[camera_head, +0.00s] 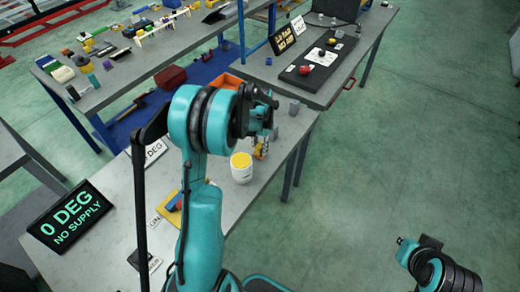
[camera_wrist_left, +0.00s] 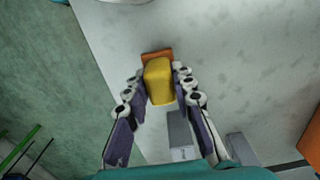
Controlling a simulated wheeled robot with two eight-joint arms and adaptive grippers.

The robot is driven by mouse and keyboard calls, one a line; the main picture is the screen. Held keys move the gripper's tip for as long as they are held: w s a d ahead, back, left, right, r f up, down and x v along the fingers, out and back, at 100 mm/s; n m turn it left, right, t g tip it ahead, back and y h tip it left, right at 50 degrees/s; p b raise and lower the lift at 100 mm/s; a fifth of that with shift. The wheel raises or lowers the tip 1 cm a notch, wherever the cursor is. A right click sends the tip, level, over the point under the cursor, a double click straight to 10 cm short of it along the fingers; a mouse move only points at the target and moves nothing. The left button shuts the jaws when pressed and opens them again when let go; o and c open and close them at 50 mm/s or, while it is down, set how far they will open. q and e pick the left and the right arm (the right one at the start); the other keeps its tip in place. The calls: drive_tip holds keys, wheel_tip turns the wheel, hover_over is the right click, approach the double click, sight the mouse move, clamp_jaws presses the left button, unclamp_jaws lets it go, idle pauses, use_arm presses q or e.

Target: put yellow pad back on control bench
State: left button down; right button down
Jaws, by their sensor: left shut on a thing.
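The yellow pad (camera_wrist_left: 158,82) is a small rounded block in the left wrist view, between the two fingers of my left gripper (camera_wrist_left: 160,76). The fingers close on its sides. An orange-brown piece (camera_wrist_left: 156,55) shows at its far edge; I cannot tell whether they touch. In the head view my left gripper (camera_head: 262,138) is over the near grey bench (camera_head: 262,196), and a small yellow patch shows below it. The arm hides much of this area. My right arm (camera_head: 435,265) is at the lower right, over the floor; its finger state is unclear.
A white tub with a yellow top (camera_head: 241,172) stands on the bench near the gripper. A grey block (camera_wrist_left: 180,132) lies below the pad in the wrist view. An orange bin (camera_head: 228,81), a dark sign (camera_head: 68,216) and a black board (camera_head: 318,70) are around. Floor at right is clear.

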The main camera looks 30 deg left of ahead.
use_arm(q)
drive_tip(key=shift+f, duration=0.35)
drive_tip(key=shift+f, duration=0.2)
drive_tip(key=c, duration=1.3)
unclamp_jaws()
drive_tip(key=shift+r, duration=0.1)
drive_tip(key=shift+r, duration=0.1)
